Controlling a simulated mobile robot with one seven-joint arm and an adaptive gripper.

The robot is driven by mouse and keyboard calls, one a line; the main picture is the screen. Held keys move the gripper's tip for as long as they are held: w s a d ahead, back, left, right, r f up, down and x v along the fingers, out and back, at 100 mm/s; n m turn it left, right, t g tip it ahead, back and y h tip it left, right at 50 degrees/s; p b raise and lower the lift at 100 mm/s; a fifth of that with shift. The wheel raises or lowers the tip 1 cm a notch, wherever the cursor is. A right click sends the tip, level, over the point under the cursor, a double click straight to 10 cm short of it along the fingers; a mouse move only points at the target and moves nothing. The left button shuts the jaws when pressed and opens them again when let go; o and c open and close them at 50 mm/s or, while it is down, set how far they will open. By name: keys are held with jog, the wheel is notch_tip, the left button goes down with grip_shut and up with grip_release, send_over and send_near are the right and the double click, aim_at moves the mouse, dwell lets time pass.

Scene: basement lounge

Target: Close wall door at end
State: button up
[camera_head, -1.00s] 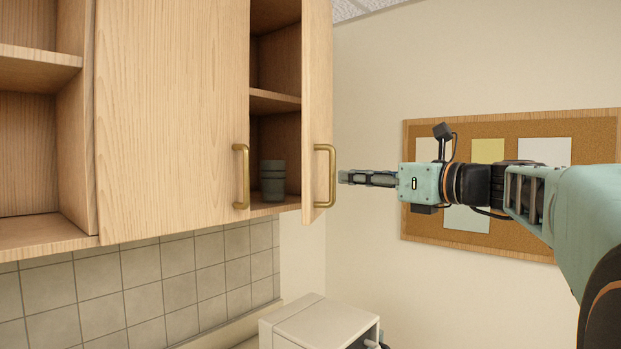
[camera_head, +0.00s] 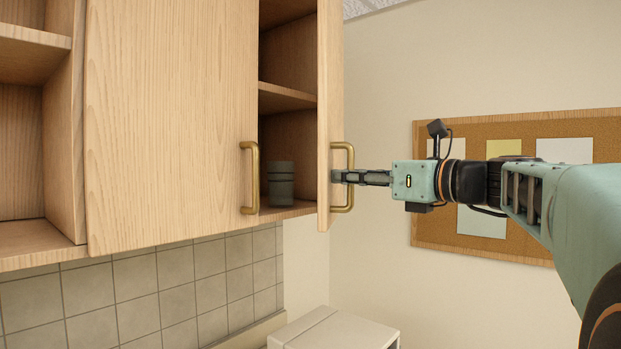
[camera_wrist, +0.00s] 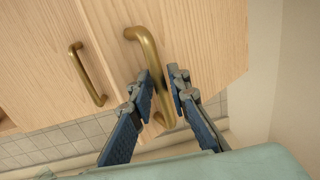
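The end wall-cabinet door (camera_head: 330,90) is light wood and stands open, seen at a steep angle. It also shows in the wrist view (camera_wrist: 215,40). Its brass bar handle (camera_head: 349,200) is upright on the door's outer face. In the wrist view the handle (camera_wrist: 147,45) passes between my two fingers. My gripper (camera_head: 338,177) is at the handle's mid-height, fingertips close to the door. In the wrist view my gripper (camera_wrist: 161,77) looks open, with a gap left around the bar; I cannot tell whether a finger touches it.
A closed neighbouring door (camera_head: 170,110) has its own brass handle (camera_head: 250,178) to the left. A dark green cup (camera_head: 281,185) stands inside the open cabinet. A white appliance (camera_head: 340,330) sits below. A cork board (camera_head: 430,140) hangs on the wall behind my arm.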

grip_shut()
jog(key=w+a+p, duration=0.2)
jog(key=w+a, duration=0.2)
jog(key=a, duration=0.7)
jog(key=shift+w+a, duration=0.35)
jog(key=shift+w, duration=0.05)
